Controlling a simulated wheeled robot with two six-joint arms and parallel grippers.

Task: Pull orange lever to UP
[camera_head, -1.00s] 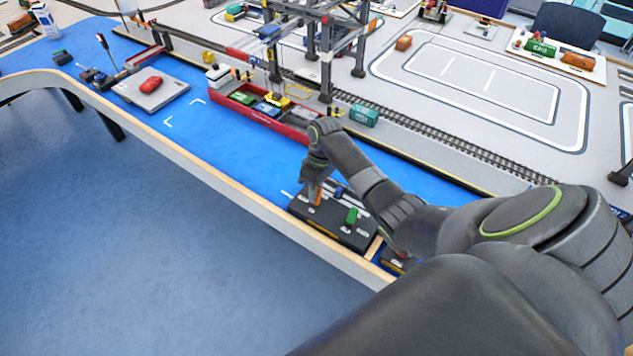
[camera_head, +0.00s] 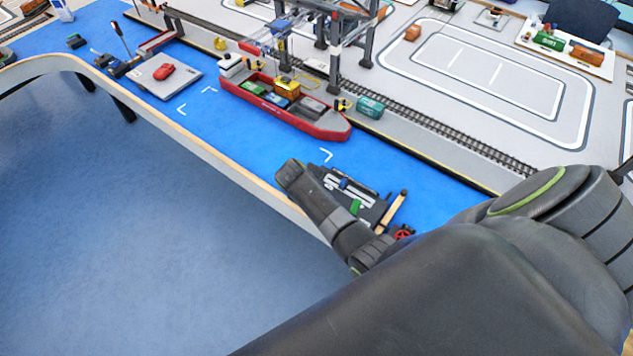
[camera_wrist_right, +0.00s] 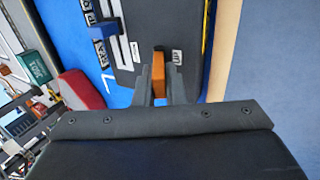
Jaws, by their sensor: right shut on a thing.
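The orange lever (camera_wrist_right: 159,70) stands on a black control panel (camera_wrist_right: 130,15) in the right wrist view. My right gripper (camera_wrist_right: 160,82) has one finger on each side of it and is shut on it. White labels lie on both sides of the lever, too small to read surely. My left gripper is in neither view.
A red ship (camera_head: 320,121) with containers floats behind the panel on the blue surface. A wooden table edge (camera_head: 235,172) runs along the front. A teal container (camera_head: 369,107) is beside the track.

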